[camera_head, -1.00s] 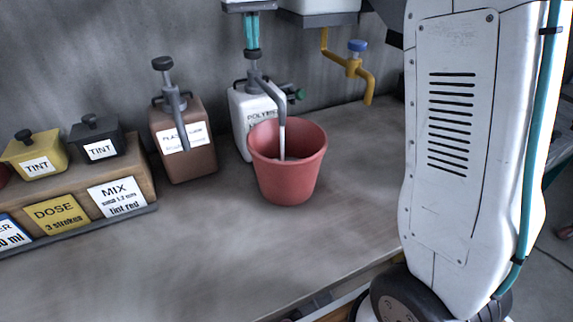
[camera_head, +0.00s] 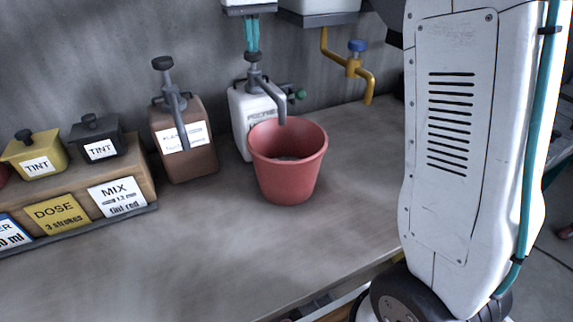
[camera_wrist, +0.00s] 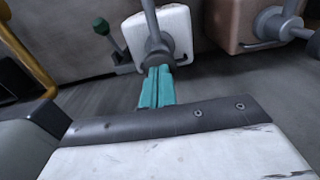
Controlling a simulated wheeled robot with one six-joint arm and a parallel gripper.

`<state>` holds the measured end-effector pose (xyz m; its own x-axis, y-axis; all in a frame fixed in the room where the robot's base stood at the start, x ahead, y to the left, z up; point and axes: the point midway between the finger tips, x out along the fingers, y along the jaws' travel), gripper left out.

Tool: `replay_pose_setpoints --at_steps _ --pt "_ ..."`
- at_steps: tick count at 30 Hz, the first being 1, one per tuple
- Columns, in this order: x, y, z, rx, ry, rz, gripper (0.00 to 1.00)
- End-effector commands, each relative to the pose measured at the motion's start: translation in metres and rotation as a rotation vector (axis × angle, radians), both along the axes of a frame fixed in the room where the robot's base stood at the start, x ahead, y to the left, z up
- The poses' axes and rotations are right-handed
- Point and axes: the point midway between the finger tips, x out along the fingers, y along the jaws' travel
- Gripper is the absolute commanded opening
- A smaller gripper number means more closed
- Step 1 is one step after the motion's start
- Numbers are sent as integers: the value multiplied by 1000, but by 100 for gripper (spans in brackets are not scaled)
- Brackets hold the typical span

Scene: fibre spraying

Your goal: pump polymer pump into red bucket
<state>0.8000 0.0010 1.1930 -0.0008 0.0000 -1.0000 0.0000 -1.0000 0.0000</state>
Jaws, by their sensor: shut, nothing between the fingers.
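The white polymer pump (camera_head: 240,115) stands at the back of the bench, its label partly hidden by the bucket. Its grey spout (camera_head: 272,95) reaches over the red bucket (camera_head: 286,170), with no stream below it. A little greyish content shows inside the bucket. My gripper (camera_head: 252,48) has teal fingers, shut and empty, pointing down right above the pump's dark head (camera_head: 254,57); I cannot tell if they touch. In the wrist view my teal fingers (camera_wrist: 157,88) lie in line with the pump head (camera_wrist: 158,55), with the white pump body (camera_wrist: 180,30) behind.
A brown pump bottle (camera_head: 185,160) stands left of the polymer pump. Yellow (camera_head: 35,160) and black (camera_head: 97,145) tint containers sit on a wooden stand at the left. The bench front is clear.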

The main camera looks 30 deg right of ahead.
Motion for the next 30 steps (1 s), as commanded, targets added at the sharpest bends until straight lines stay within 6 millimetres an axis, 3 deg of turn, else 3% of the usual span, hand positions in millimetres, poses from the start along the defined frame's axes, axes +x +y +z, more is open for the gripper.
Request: replay_pose_setpoints --at_steps 15,30 --pt "0 0 30 0 -2 0 0" --pt "0 0 33 0 -1 0 0"
